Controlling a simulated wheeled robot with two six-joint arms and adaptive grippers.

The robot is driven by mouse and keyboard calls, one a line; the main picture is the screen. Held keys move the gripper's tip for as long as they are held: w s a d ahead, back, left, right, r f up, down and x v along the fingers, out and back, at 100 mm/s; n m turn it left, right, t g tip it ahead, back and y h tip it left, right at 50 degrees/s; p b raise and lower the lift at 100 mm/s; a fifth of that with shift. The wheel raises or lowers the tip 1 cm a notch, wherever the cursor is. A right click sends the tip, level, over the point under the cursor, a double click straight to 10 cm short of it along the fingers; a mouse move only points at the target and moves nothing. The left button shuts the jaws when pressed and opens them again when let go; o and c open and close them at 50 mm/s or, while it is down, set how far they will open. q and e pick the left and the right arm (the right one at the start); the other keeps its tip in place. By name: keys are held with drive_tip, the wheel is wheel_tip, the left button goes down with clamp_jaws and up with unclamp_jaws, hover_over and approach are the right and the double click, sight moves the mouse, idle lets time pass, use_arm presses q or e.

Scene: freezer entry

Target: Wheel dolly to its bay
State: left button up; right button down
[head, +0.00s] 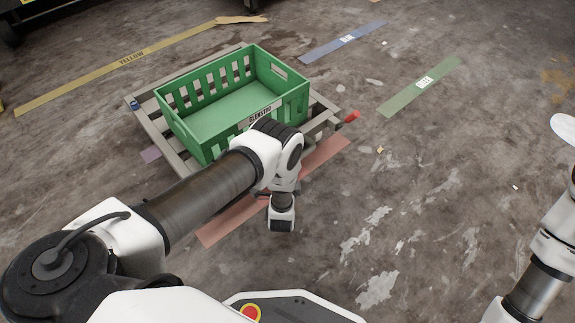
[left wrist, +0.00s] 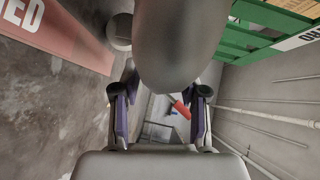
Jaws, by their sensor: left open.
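A grey slatted dolly (head: 168,143) stands on the floor in the upper middle of the head view, carrying a green crate (head: 275,103). A red piece (head: 352,116) sticks out at its right corner and a blue one (head: 134,104) at its left corner. My left arm reaches across the dolly's near side and covers part of it. In the left wrist view my left gripper (left wrist: 160,110) is open, with a small red piece (left wrist: 182,109) visible between its fingers, apparently beyond them. The crate (left wrist: 250,42) shows at upper right. My right gripper is out of view.
A red floor strip (head: 222,228) lies along the dolly's near side. Yellow (head: 95,82), blue (head: 320,52) and green (head: 398,97) strips lie to the left, behind and right. The stained floor at right is clear.

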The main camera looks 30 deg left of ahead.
use_arm(q)
drive_tip(key=v, duration=1.2)
